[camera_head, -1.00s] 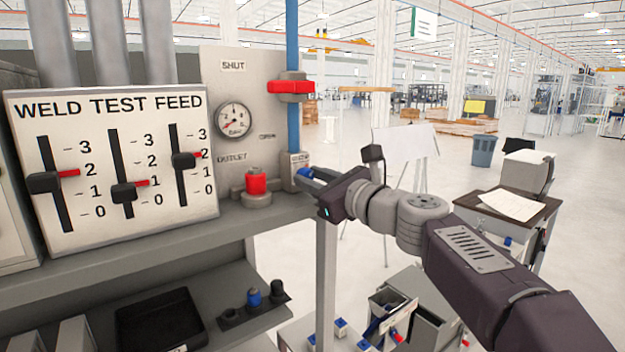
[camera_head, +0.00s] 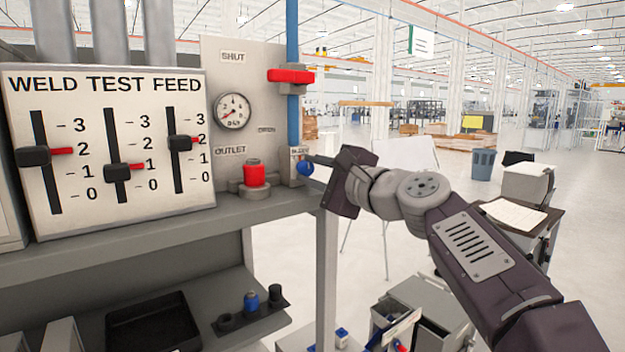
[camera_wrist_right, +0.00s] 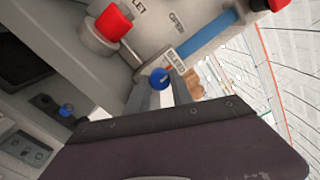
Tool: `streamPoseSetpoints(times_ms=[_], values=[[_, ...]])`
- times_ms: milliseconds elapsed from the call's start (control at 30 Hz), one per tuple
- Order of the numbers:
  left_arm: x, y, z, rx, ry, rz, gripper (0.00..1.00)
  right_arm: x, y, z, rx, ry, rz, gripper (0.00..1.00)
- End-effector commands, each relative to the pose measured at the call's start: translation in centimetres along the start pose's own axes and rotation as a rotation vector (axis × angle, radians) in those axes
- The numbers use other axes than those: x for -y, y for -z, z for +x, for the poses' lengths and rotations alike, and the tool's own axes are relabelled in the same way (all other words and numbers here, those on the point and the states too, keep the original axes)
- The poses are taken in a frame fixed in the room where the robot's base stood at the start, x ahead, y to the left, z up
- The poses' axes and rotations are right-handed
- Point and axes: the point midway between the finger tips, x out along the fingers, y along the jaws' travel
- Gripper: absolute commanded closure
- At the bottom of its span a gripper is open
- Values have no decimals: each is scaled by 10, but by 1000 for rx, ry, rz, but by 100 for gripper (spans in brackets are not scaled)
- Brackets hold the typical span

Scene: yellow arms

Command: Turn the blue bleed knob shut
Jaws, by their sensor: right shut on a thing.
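The blue bleed knob (camera_head: 305,168) is on the side of the grey post block under the BLEED label, at the right end of the panel. It also shows in the right wrist view (camera_wrist_right: 159,79). My right gripper (camera_head: 316,162) reaches it from the right and is shut on it. A dark finger lies along the knob's upper side; the other finger is hard to make out. In the right wrist view my gripper's dark body covers the lower part. My left gripper is not in view.
A red valve handle (camera_head: 291,76) crosses the blue pipe (camera_head: 292,120) above the knob. A red outlet knob (camera_head: 254,174) and a gauge (camera_head: 233,111) are to the left. The shelf edge (camera_head: 270,212) runs below. The slider board (camera_head: 105,215) is at far left.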

Motion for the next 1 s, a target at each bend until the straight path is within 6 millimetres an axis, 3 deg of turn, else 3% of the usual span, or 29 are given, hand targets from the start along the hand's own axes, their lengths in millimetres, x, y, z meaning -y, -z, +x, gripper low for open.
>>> streamPoseSetpoints(times_ms=[600, 1000], values=[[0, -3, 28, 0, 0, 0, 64, -2, 1, 0, 0, -1, -531, 100], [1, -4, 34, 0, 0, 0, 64, -1, 0, 0, 1, -2, -698, 100]])
